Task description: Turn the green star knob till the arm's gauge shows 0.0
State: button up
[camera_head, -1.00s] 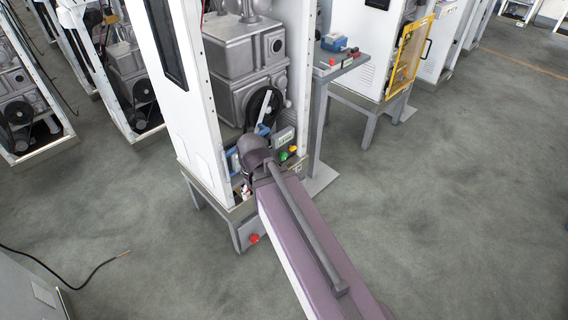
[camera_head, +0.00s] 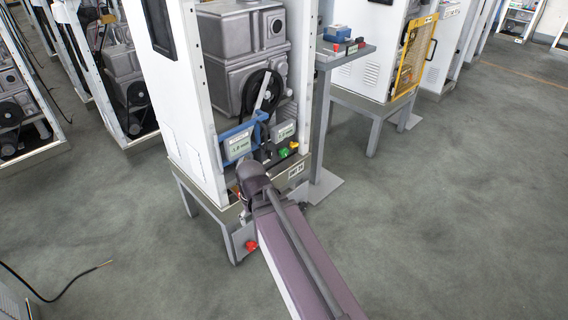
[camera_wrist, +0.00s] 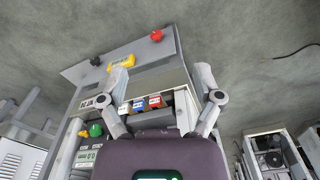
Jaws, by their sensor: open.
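The green star knob (camera_head: 283,152) is on the front of the open machine cabinet, below a gauge (camera_head: 284,130) with a pale display. A second gauge (camera_head: 238,146) is to the left, by a blue bracket. Their digits are too small to read surely. In the wrist view the green knob (camera_wrist: 96,131) is at lower left, outside my fingers, beside a tilted pale display (camera_wrist: 86,157). My gripper (camera_wrist: 162,78) is open and empty, apart from the knob. In the head view my arm hides the gripper.
A red button (camera_head: 251,246) is on the stand below. Small blue, red and white blocks (camera_wrist: 139,104) show between my fingers. A side table (camera_head: 346,52) stands to the right; floor (camera_head: 450,200) is clear there.

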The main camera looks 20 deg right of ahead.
jog(key=w+f+m+b, duration=0.2)
jog(key=w+f+b, duration=0.1)
jog(key=f+b, duration=1.05)
jog(key=m+t+y+b, duration=0.5)
jog(key=m+t, duration=0.7)
jog(key=m, duration=2)
send_near(285, 152)
jog(key=s+d, duration=0.2)
jog(key=shift+s+a+r+y+p, duration=0.1)
jog(key=shift+s+r+y+p, duration=0.1)
jog(key=shift+r+y+p, duration=0.2)
jog(key=shift+f+n, duration=0.1)
jog(key=shift+n, duration=0.2)
jog(key=b+x, duration=0.5)
jog(key=x, duration=0.9)
jog(key=shift+s, duration=0.1)
